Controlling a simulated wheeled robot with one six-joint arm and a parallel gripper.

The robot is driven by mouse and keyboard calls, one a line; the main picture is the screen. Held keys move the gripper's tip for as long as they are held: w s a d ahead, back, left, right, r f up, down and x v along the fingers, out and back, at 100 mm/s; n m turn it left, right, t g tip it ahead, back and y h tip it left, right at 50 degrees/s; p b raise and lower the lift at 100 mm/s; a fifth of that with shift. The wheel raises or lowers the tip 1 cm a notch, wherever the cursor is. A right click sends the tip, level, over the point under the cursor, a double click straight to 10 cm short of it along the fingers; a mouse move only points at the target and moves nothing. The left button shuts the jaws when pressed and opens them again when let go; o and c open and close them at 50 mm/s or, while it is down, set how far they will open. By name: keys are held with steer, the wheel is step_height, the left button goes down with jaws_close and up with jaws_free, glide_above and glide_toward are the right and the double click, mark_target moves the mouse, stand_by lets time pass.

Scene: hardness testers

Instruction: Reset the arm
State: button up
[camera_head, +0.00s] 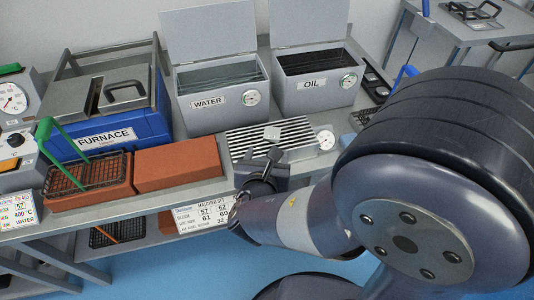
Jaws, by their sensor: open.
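My arm comes in from the right and fills much of the right side of the camera view. My gripper (262,168) is at its far end, small and dark, over the front edge of the bench by the slatted metal grate (290,134). Its jaws are open, and I see nothing held between them. A small grey block (271,133) lies on the grate just beyond the gripper. The arm hides part of the bench front and the floor at right.
A blue furnace (124,129), a water tank (203,119) and an oil tank (312,95) with raised lids stand behind. Red bricks (178,165) and a green-handled basket (84,174) sit at left. Blue floor (180,272) is clear in front.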

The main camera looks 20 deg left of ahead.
mark_target(272, 132)
steer(key=b+x, duration=0.2)
steer(key=x, duration=1)
steer(key=shift+w+f, duration=0.1)
steer(key=shift+f, duration=0.1)
steer(key=shift+r+p, duration=0.4)
steer(key=shift+r, duration=0.95)
steer(key=shift+f, duration=0.1)
